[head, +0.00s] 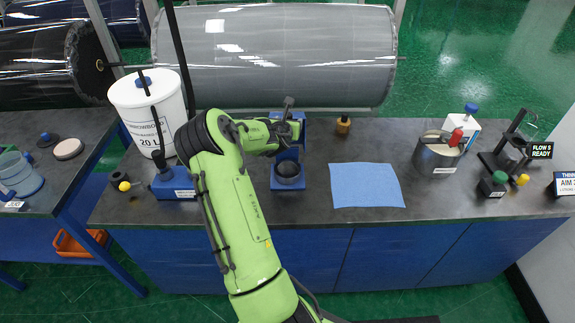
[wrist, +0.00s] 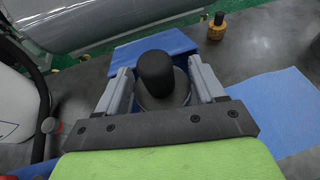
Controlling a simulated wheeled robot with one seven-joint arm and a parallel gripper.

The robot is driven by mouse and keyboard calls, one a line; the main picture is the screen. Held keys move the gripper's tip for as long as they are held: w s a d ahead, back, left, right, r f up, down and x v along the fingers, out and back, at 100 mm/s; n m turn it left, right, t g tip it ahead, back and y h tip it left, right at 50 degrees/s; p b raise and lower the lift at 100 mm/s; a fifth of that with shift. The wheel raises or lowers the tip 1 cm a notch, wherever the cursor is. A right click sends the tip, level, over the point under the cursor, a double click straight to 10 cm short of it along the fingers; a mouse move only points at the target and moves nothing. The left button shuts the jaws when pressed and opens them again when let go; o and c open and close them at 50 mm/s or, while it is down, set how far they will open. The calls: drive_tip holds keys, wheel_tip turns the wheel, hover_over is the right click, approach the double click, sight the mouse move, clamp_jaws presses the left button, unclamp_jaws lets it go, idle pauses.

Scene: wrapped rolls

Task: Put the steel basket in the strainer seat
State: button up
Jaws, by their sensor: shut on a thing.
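My gripper (wrist: 160,95) is shut, with its two grey fingers on either side of a round grey piece with a tall black knob, which I take as the steel basket (wrist: 178,97). Its lower part is hidden by the fingers and the gripper bar.
A blue cloth (head: 366,185) lies right of the stand, and a brass piece (head: 343,125) stands behind it. A white bucket (head: 148,112) and a blue block (head: 174,187) are left. A steel pot (head: 436,157) stands farther right. A large wrapped roll (head: 280,60) spans the back.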

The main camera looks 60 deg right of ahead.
wheel_tip(320, 180, down, 18)
drive_tip(key=shift+r+b, duration=0.1)
drive_tip(key=shift+b, duration=1.1)
drive_tip(key=o, duration=1.1)
